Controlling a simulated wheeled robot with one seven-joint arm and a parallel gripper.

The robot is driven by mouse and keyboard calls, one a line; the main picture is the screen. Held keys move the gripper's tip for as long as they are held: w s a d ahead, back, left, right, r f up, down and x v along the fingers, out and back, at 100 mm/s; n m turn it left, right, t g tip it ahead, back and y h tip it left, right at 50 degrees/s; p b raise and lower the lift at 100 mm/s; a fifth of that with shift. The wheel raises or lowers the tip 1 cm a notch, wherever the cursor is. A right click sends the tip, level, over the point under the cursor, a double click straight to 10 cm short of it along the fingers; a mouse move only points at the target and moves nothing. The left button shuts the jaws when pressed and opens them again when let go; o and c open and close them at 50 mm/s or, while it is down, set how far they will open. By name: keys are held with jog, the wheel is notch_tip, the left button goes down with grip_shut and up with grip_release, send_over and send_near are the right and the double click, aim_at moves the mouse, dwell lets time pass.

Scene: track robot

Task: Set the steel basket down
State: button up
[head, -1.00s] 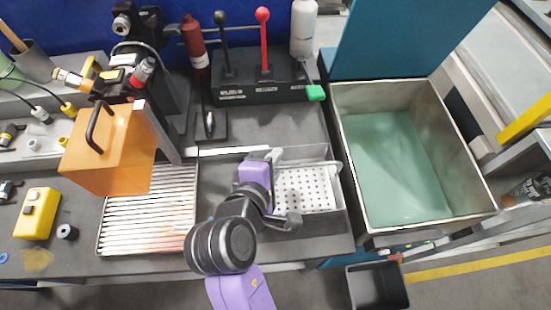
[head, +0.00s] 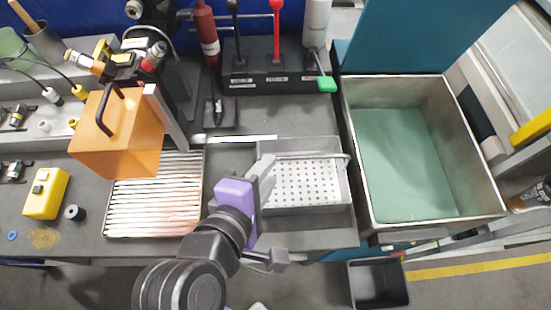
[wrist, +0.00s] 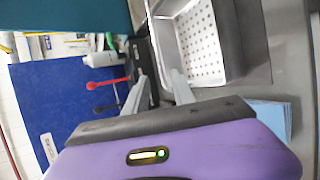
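The steel basket (head: 305,183), with a perforated floor and a wire handle, sits level in a grey steel recess (head: 305,221) in the bench, left of the big tank. It also shows at the upper right of the wrist view (wrist: 205,45). My gripper (head: 268,172) is at the basket's left edge in the head view. In the wrist view (wrist: 159,77) its two fingers are apart with nothing between them, and the basket lies to their right. Whether a finger touches the basket's rim or handle, I cannot tell.
A deep tank (head: 400,160) of greenish liquid stands on the right. An orange guard box (head: 118,140) stands over a ribbed drain plate (head: 155,205) on the left. Levers (head: 277,45) stand behind. A black bin (head: 377,284) is below the front edge.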

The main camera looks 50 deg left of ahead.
jog(key=shift+v, duration=1.15)
jog(key=shift+f, duration=0.1)
jog(key=w+d+f+m, duration=0.1)
jog(key=d+f, duration=0.1)
jog(key=d, duration=0.1)
jog(key=w+d+f+m, duration=0.1)
jog(key=d+f+m, duration=0.1)
jog(key=d+f, duration=0.1)
jog(key=d+f+m, duration=0.1)
jog(key=d+f, duration=0.1)
jog(key=d, duration=0.1)
jog(key=shift+w+f+m, duration=0.3)
jog(key=shift+w, duration=0.1)
jog(key=s+d+f+m+t, duration=0.1)
jog(key=s+d+m, duration=0.1)
jog(key=d+m, duration=0.55)
jog(key=s+d+f+m+t, duration=0.1)
jog(key=s+d+m, duration=0.25)
jog(key=d, duration=0.75)
jog(key=s+d+r+m+t+h, duration=0.2)
jog(key=s+d+r+m+h, duration=0.2)
jog(key=d+m, duration=0.6)
notch_tip(320, 180, up, 2)
jog(key=s, duration=0.3)
jog(key=shift+d+h, duration=0.3)
jog(key=shift+d, duration=0.05)
